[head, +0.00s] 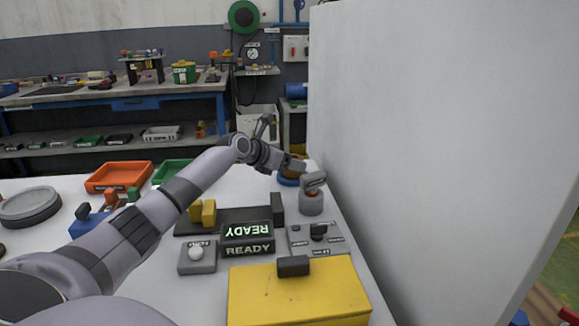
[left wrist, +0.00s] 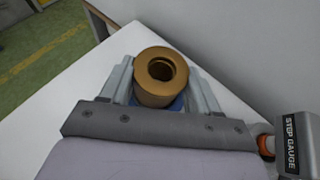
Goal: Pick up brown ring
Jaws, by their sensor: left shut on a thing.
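The brown ring (left wrist: 151,90) shows in the left wrist view as a short, thick tube with a dark hole, between the two fingers of my left gripper (left wrist: 162,88). The gripper is shut on it. A blue piece (left wrist: 178,104) shows just below the ring. In the head view my left gripper (head: 297,167) is at the far end of the table, by the white wall. The ring (head: 297,165) shows there only as a small brown patch by the fingers, above a blue round base (head: 288,181). I cannot tell whether the ring touches that base. My right gripper is not in view.
A grey step gauge (head: 311,200) stands close to my left gripper, also in the left wrist view (left wrist: 298,143). A tall white wall (head: 430,130) borders the right side. READY blocks (head: 247,240), a yellow box (head: 300,295) and an orange tray (head: 118,177) occupy the table.

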